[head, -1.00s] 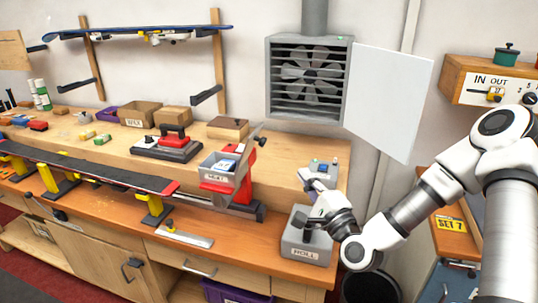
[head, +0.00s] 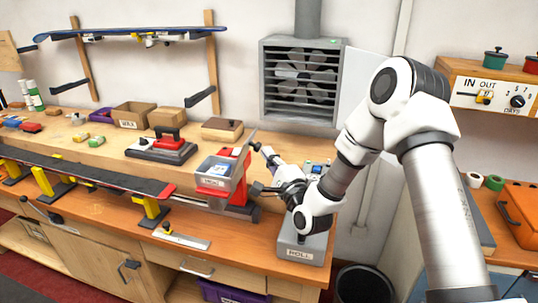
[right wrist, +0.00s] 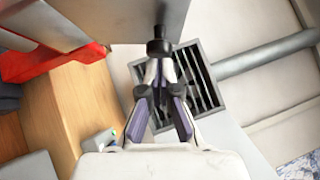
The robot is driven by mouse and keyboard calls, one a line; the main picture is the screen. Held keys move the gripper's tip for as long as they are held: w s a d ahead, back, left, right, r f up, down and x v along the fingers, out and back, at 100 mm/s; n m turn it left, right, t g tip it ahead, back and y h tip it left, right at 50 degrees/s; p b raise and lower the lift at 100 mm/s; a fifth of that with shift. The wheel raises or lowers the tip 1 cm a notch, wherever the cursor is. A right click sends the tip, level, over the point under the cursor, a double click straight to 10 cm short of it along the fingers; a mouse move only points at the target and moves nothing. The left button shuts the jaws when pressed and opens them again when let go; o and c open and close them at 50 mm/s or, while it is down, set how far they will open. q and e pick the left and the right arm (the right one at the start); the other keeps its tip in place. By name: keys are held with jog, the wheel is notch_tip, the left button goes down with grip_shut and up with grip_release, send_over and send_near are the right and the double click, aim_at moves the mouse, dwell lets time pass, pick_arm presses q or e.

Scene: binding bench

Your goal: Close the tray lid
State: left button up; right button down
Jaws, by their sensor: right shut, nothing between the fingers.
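The tray (head: 213,183) is a small grey box with a label on its front, held on a red stand on the bench. Its grey lid (head: 243,160) stands raised and steeply tilted at the tray's right side, with a black knob (head: 257,146) on its outer face. My right gripper (head: 268,155) is shut and empty, with its tips close to the knob. In the right wrist view, the knob (right wrist: 158,47) is just beyond the shut fingertips (right wrist: 159,68), and the lid (right wrist: 125,12) fills the top. I cannot tell if they touch. My left gripper is not in view.
A grey box labelled ROLL (head: 301,249) stands under my right wrist. A long ski-like board (head: 90,174) lies in clamps to the left. A fan heater (head: 301,83) hangs on the wall behind. Cardboard boxes (head: 131,114) stand further back left.

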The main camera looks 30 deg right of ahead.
aim_at(250, 138)
jog(key=r+n+p, duration=0.1)
jog(key=w+a+r+n+g+p, duration=0.1)
jog(key=p, duration=0.1)
jog(key=shift+w+a+r+g+y, duration=0.1)
jog(key=shift+w+r+g+y, duration=0.05)
jog(key=shift+r+g+y, duration=0.15)
jog(key=w+a+r+n+g+p, duration=0.1)
jog(key=w+a+n+g+p, duration=0.1)
jog(key=shift+w+r+n, duration=0.1)
jog(key=shift+r+n, duration=0.25)
jog(key=shift+n, duration=0.05)
jog(key=w+a+f+n+g+b, duration=0.2)
jog(key=w+a+f+g+b, duration=0.1)
jog(key=w+a, duration=0.6)
jog(key=shift+w+a+f+g+b, duration=0.15)
jog(key=shift+w+f+g+b, duration=0.25)
jog(key=shift+w+f+b, duration=0.55)
jog(key=shift+w, duration=0.1)
